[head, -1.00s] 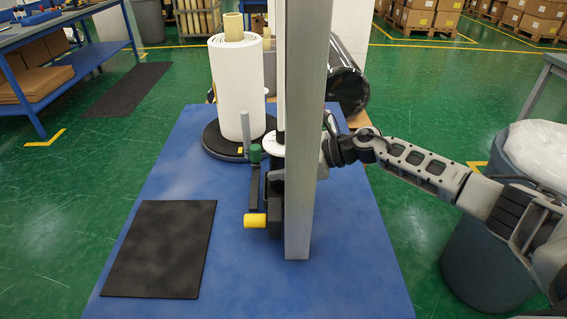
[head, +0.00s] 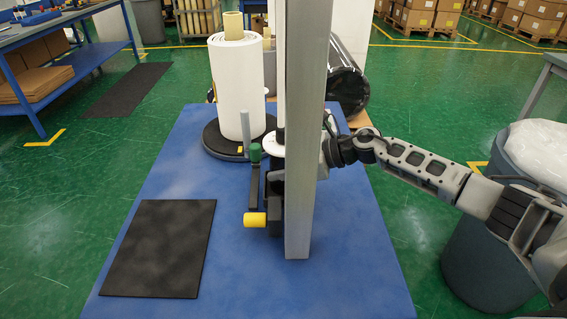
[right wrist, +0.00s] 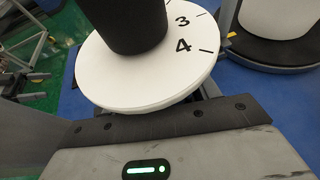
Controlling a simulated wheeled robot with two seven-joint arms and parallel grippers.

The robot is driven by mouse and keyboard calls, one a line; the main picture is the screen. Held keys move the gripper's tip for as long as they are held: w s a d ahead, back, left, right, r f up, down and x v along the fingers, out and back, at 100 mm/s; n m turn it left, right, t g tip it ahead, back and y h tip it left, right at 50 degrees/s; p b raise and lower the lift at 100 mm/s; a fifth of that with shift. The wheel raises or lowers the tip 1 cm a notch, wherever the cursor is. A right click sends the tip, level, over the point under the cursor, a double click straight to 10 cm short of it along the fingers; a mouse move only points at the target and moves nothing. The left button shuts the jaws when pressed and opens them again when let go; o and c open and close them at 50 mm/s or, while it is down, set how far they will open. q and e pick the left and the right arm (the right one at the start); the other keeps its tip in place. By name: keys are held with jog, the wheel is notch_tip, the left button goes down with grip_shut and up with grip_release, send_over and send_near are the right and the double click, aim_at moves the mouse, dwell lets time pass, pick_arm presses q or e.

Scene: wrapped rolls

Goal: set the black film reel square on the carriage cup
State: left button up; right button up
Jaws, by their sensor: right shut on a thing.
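My right gripper (head: 325,152) comes in from the right behind the post. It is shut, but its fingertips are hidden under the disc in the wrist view. The carriage (head: 275,190) is dark, with a yellow handle. My left gripper is not in view.
The grey post (head: 306,130) stands upright at the table's middle. A white roll (head: 236,85) stands on a black turntable (head: 212,143) behind left. A black mat (head: 160,250) lies front left on the blue table (head: 365,260). A bin (head: 475,245) stands right.

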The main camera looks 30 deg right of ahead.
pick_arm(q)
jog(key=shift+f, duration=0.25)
pick_arm(e)
jog(key=shift+f, duration=0.1)
jog(key=o, duration=1.5)
jog(key=shift+c, duration=0.2)
jog(key=shift+f, duration=0.15)
jog(key=shift+s+d, duration=0.15)
jog(key=shift+d, duration=0.1)
pick_arm(q)
jog(key=b, duration=0.2)
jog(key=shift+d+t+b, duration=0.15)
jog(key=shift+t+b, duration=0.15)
pick_arm(e)
jog(key=v, duration=1.5)
jog(key=shift+s+r, duration=0.2)
jog(key=shift+r, duration=0.1)
